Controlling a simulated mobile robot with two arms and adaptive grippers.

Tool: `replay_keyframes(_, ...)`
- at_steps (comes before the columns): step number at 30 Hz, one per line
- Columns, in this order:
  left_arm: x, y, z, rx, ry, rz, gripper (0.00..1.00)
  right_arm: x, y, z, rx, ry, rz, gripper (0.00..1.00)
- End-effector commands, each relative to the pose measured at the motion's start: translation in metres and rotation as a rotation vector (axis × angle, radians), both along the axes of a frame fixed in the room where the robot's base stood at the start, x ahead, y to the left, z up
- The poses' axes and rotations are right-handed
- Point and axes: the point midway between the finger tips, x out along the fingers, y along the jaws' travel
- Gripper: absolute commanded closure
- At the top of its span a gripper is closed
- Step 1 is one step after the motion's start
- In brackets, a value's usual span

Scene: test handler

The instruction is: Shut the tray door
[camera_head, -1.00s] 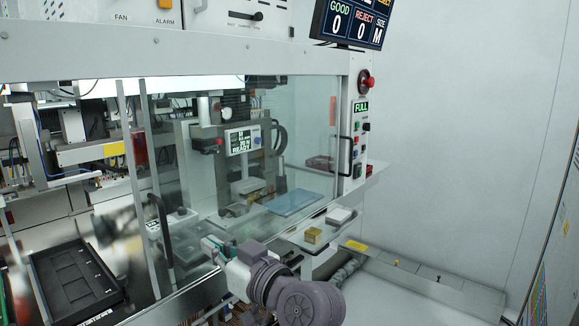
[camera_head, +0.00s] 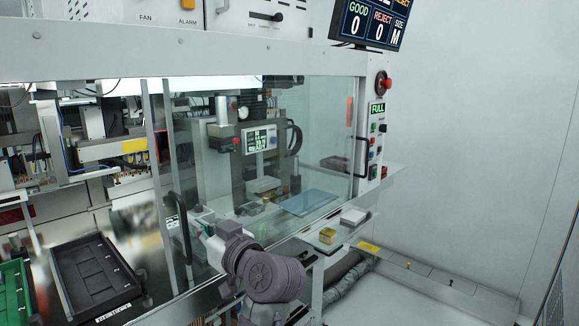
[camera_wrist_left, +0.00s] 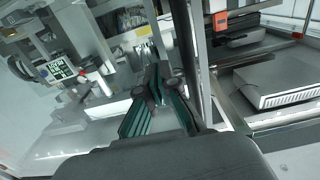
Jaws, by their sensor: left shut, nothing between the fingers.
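The clear glass door panel (camera_head: 225,240) stands in the machine front, with a black vertical handle (camera_head: 181,222) near its left edge. Left of it the front is open, and a black tray (camera_head: 95,275) shows without glass before it. My left gripper (camera_head: 203,225) is just right of the handle; I cannot tell whether they touch. In the left wrist view its teal fingers (camera_wrist_left: 157,100) are shut with nothing between them, close beside an upright dark bar (camera_wrist_left: 187,60). My right gripper is not in view.
A green tray (camera_head: 14,290) lies at the far left. A second black handle (camera_head: 362,158) is on the right of the glass front.

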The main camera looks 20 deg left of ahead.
Motion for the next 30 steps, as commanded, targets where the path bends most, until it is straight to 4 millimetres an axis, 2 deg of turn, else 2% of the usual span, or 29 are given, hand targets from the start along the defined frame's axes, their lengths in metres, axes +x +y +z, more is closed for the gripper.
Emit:
replay_keyframes(10,-0.006,0.003,0.001,0.000,0.003,0.000,1.00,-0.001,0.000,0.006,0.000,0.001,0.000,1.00)
replay_keyframes(30,-0.082,0.034,0.003,0.001,0.002,0.002,1.00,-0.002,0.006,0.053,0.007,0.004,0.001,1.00)
